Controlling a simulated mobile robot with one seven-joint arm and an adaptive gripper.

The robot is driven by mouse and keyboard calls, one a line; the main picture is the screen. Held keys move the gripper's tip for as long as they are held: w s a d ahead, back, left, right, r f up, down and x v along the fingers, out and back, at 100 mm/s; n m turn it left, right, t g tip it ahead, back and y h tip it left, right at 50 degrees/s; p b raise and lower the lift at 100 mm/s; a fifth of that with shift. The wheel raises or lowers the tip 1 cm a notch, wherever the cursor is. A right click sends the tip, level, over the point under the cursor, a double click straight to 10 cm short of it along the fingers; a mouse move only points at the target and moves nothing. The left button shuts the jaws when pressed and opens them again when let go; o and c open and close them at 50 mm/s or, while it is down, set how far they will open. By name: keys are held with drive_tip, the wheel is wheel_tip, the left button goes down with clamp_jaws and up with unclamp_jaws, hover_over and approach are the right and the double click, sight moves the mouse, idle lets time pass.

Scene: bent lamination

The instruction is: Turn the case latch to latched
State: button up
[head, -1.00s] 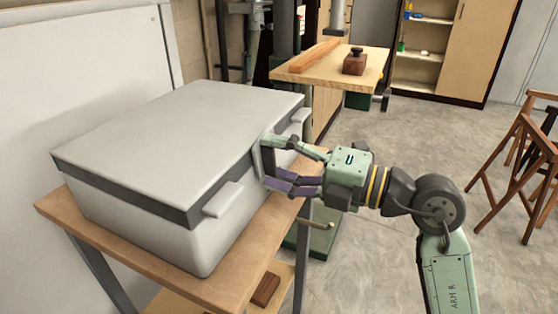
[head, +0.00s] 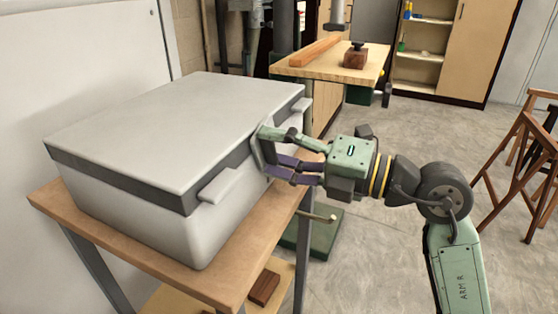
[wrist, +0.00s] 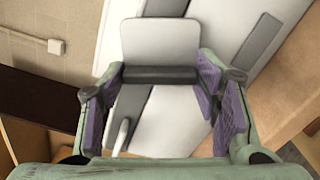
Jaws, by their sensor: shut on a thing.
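The large light grey case (head: 165,125) has a dark band under its lid and stands shut on a wooden table. The case latch (wrist: 158,40), a light plate with a dark bar, is at the middle of the case's long front side. It also shows in the head view (head: 257,155), partly hidden by my fingers. My gripper (head: 268,152) is shut on the latch, with the dark bar between its purple-padded fingers in the wrist view (wrist: 160,95). I cannot tell the latch's exact angle.
The wooden table (head: 200,280) has a narrow bare edge in front of the case.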

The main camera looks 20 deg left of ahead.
drive_tip(key=n+b, duration=0.2)
drive_tip(key=f+n+b, duration=0.1)
drive_tip(key=b, duration=0.2)
drive_tip(key=shift+w+f+n, duration=0.2)
drive_tip(key=shift+n, duration=0.2)
drive_tip(key=n+b, duration=0.1)
drive_tip(key=b, duration=0.1)
drive_tip(key=n+b, duration=0.2)
drive_tip(key=shift+w+f, duration=0.15)
drive_tip(key=shift+w, duration=0.15)
drive_tip(key=n+b, duration=0.1)
drive_tip(key=n, duration=0.1)
drive_tip(key=n+b, duration=0.2)
drive_tip(key=shift+w, duration=0.35)
drive_tip(key=shift+w+n+b, duration=0.15)
drive_tip(key=shift+n+b, duration=0.3)
drive_tip(key=shift+n, duration=0.3)
drive_tip(key=shift+w+n+b, duration=0.15)
drive_tip(key=shift+n+b, duration=0.25)
drive_tip(key=shift+n, duration=0.35)
drive_tip(key=shift+d, duration=0.1)
drive_tip(key=o, duration=1.1)
drive_tip(key=shift+o, duration=0.2)
